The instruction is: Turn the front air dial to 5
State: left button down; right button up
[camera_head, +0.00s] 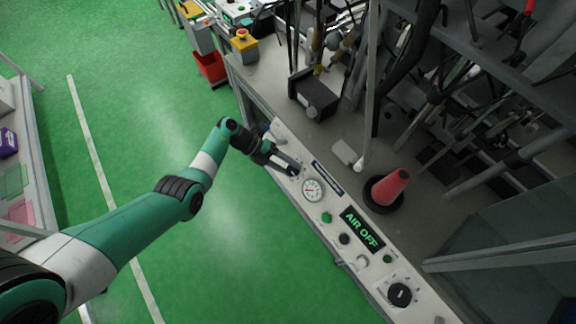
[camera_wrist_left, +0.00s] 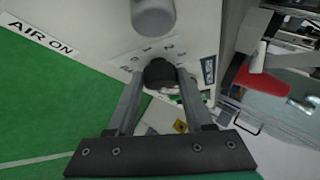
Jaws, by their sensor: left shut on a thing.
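The front air dial is a black knob (camera_wrist_left: 160,73) on a pale panel, with printed numbers around it, in the left wrist view. My left gripper (camera_wrist_left: 161,82) is shut on this knob, one finger on each side. In the head view my left gripper (camera_head: 295,170) reaches the upper-left end of the control panel (camera_head: 330,214) and hides the dial. The dial's pointer setting cannot be read. My right gripper is not in view.
A red cone (camera_head: 388,187) stands behind. A grey cylinder (camera_wrist_left: 153,16) is close beyond the dial.

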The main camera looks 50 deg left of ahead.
pick_arm(q)
jog(key=shift+c, duration=1.5)
grip_release()
jog(key=p+v, duration=0.3)
jog(key=v, duration=0.8)
jog(key=shift+a+r+p, duration=0.2)
jog(key=shift+p, duration=0.2)
jog(key=shift+s, duration=0.1)
